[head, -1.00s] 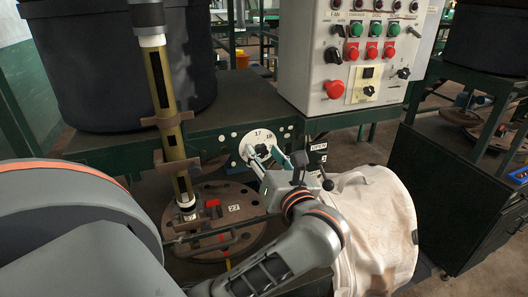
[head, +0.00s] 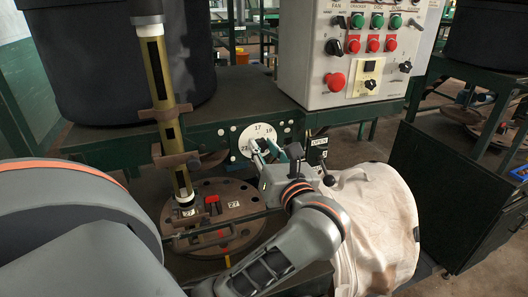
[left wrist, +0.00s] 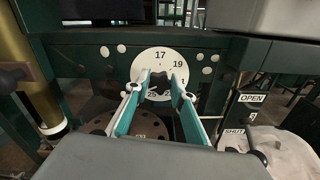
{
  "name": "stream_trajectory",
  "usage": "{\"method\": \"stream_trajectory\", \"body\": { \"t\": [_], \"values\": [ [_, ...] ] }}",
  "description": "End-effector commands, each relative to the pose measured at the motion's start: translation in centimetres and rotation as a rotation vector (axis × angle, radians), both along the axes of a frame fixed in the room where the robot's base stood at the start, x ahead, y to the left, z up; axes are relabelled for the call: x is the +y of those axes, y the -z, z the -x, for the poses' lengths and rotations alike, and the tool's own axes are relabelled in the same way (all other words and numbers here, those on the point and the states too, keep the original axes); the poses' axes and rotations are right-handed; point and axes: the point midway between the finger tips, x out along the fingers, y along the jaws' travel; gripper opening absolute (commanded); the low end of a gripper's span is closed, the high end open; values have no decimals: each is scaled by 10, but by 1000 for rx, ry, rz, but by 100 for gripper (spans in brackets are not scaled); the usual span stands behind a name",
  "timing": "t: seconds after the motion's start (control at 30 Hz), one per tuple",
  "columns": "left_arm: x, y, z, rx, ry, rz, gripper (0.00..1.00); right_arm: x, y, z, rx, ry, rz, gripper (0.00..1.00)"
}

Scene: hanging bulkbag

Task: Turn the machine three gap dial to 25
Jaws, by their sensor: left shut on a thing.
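The gap dial (head: 259,128) is a round white plate on the green frame below the control box. In the left wrist view the dial (left wrist: 147,60) shows 17 at the top, 19 to the upper right and 25 at the lower left. A black knob (left wrist: 160,74) sits at its middle. My left gripper (head: 265,146) is at the dial, its pale and teal fingers shut on the knob from both sides. The fingers (left wrist: 162,86) hide part of the lower dial. The knob's pointer cannot be made out. My right gripper is not in view.
A white control box (head: 360,60) with buttons and switches hangs above right. A lever with an OPEN label (head: 319,142) stands close right of my gripper, above a pale bag (head: 375,215). A brass-coloured tube (head: 164,95) and round plate (head: 225,208) are left.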

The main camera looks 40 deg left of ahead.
Motion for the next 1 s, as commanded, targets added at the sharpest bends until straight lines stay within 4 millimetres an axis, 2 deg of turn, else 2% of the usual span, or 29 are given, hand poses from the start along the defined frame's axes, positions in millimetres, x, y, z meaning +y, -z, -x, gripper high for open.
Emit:
{"method": "stream_trajectory", "body": {
  "t": [0.03,0.4,0.5,1.0],
  "values": [
    [0,5,0,-29,0,17,2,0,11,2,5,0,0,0],
    [1,8,0,-309,-1,165,2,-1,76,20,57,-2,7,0],
    [0,8,0,-384,-1,202,2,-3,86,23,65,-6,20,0],
    [1,3,2,-643,-2,335,2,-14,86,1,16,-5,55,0]
  ]
}}
